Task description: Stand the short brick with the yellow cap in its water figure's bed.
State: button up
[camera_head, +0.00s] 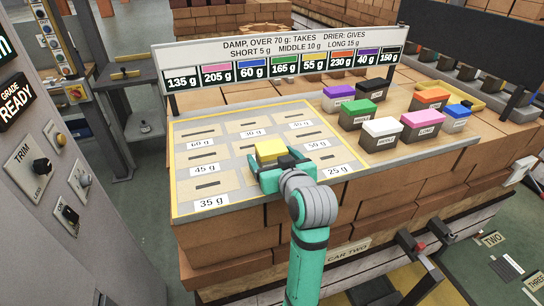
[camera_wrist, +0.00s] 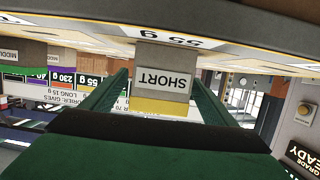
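The yellow-capped brick (camera_head: 269,150) stands upright near the middle of the grey bed board (camera_head: 184,203). In the wrist view, which is upside down, the brick (camera_wrist: 163,81) shows a SHORT label, its grey body and yellow cap edge. My gripper (camera_head: 283,172) is low over the board, with its fingers on either side of the brick. The wrist view shows narrow gaps between the fingers (camera_wrist: 163,74) and the brick, so they look open. A 55 g bed label (camera_wrist: 172,39) lies right by the brick's base. Whether its base is fully seated is hard to tell.
A sign (camera_head: 280,55) shows coloured weight tags, yellow reading 55 g, and damp and drier rules. Several other capped bricks, including a pink one (camera_head: 424,118) and a green one (camera_head: 359,107), stand right of the board. Other visible beds are empty. A control panel (camera_head: 30,150) stands left.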

jog(key=v, duration=1)
jog(key=shift+s, duration=0.35)
jog(key=shift+d, duration=0.1)
